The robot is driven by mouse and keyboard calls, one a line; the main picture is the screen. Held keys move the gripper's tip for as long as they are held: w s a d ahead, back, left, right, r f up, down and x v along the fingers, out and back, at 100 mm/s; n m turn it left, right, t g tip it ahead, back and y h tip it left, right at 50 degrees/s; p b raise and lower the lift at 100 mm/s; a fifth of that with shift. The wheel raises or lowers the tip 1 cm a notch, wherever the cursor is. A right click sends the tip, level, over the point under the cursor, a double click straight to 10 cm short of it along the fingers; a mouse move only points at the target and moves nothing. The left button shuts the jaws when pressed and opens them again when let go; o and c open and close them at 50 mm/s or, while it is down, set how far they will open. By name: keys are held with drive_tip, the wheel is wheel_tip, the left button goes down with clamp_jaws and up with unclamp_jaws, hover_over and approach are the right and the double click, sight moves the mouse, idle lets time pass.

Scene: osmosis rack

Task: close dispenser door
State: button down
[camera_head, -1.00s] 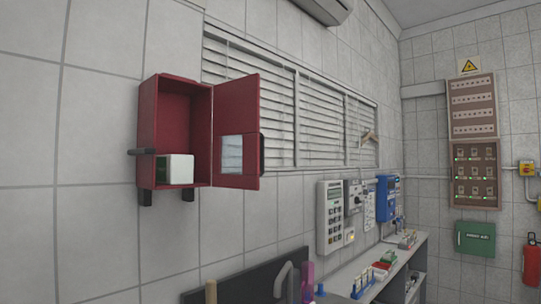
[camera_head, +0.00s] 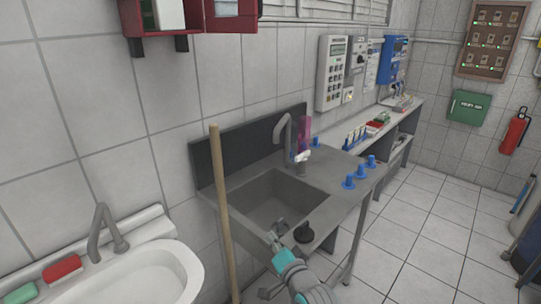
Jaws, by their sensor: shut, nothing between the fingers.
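The red dispenser (camera_head: 187,45) hangs on the tiled wall at the top left of the head view, and the top edge of the picture cuts off most of it. Its red door (camera_head: 232,24) stands open to the right of the box, with a pale panel on it. A white item (camera_head: 168,14) shows inside the box. My gripper (camera_head: 273,237) is low in the picture, over the front edge of the sink, far below and apart from the door. It is shut and holds nothing.
A metal sink (camera_head: 232,193) with a grey tap (camera_head: 285,135) lies below the dispenser. A wooden pole (camera_head: 219,205) stands upright left of it. A white washbasin (camera_head: 150,280) is at lower left. Blue-capped items (camera_head: 348,181) stand on the counter.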

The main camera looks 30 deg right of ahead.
sight(249, 11)
drive_tip(key=w+d+r+m, duration=0.1)
drive_tip(key=w+d+r, duration=0.3)
drive_tip(key=r, duration=0.5)
drive_tip(key=w+d+r+m, duration=0.15)
drive_tip(key=w+r, duration=0.35)
drive_tip(key=r, duration=0.5)
drive_tip(key=w+d+r+m, duration=0.25)
drive_tip(key=w+r, duration=0.25)
drive_tip(key=r, duration=0.4)
drive_tip(key=s+d+r+m+t, duration=0.1)
drive_tip(key=s+d+r, duration=0.1)
drive_tip(key=r, duration=1.4)
drive_tip(key=s+d+r+m, duration=0.2)
drive_tip(key=s+r, duration=0.1)
drive_tip(key=r, duration=1.3)
drive_tip(key=w+a, duration=0.3)
drive_tip(key=w, duration=0.6)
drive_tip(key=shift+r, duration=0.3)
drive_tip(key=shift+a, duration=0.1)
